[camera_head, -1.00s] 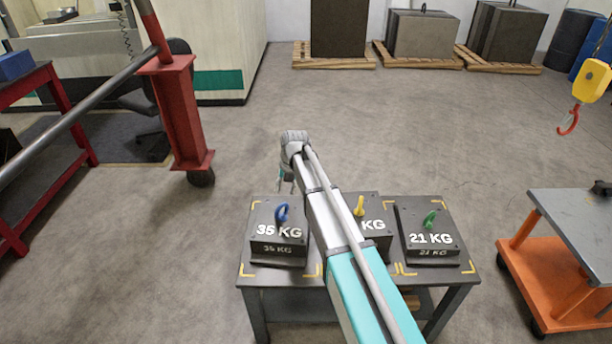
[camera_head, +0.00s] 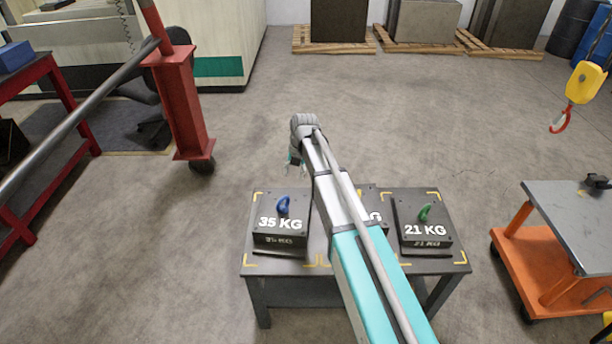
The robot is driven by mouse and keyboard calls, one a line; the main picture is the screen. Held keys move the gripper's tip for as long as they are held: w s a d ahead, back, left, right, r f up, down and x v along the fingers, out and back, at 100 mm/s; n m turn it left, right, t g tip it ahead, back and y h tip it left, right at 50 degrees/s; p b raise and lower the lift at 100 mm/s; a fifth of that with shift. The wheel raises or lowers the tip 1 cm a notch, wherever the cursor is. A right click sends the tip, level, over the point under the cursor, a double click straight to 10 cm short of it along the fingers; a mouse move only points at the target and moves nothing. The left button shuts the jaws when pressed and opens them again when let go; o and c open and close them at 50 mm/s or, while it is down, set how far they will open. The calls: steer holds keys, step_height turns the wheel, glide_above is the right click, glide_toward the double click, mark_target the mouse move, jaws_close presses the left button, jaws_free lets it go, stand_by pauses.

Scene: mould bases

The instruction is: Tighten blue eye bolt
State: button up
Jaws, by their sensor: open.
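The blue eye bolt (camera_head: 283,205) stands upright in the top of the black block marked 35 KG (camera_head: 280,238), at the left of the dark table (camera_head: 300,266). My gripper (camera_head: 298,172) hangs from the end of my arm, above and slightly right of the blue eye bolt in the picture. It is small in view and looks open and empty, apart from the bolt. I cannot see whether the bolt's thread is fully seated.
A block marked 21 KG (camera_head: 424,232) with a green eye bolt (camera_head: 425,211) stands at the right. My arm mostly hides a middle block (camera_head: 373,216). A red column (camera_head: 180,105), an orange cart (camera_head: 545,260) and a yellow hoist hook (camera_head: 584,83) stand around.

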steer(key=shift+s+d+r+m+p, duration=0.2)
steer(key=shift+s+d+m, duration=0.45)
steer(key=shift+m, duration=0.3)
steer(key=shift+s+d+r+m+p, duration=0.2)
steer(key=shift+s+d+m, duration=0.45)
steer(key=shift+m, duration=0.35)
steer(key=shift+s+d+r+m+p, duration=0.2)
steer(key=shift+s+d+m, duration=0.45)
steer(key=shift+m, duration=0.3)
steer(key=shift+s+d+f+m+h, duration=0.1)
steer(key=shift+s+d+m+h, duration=0.25)
steer(key=shift+s+d+m, duration=2.85)
steer(key=shift+s+d+r+m+h, duration=0.2)
steer(key=shift+s+d+m, duration=1.3)
steer(key=shift+s+m, duration=3.3)
steer(key=shift+s+d+f+m+h, duration=0.35)
steer(key=shift+s+d+m, duration=1.9)
steer(key=shift+m, duration=3.55)
steer(key=shift+w+d+r, duration=0.15)
steer(key=shift+d, duration=0.05)
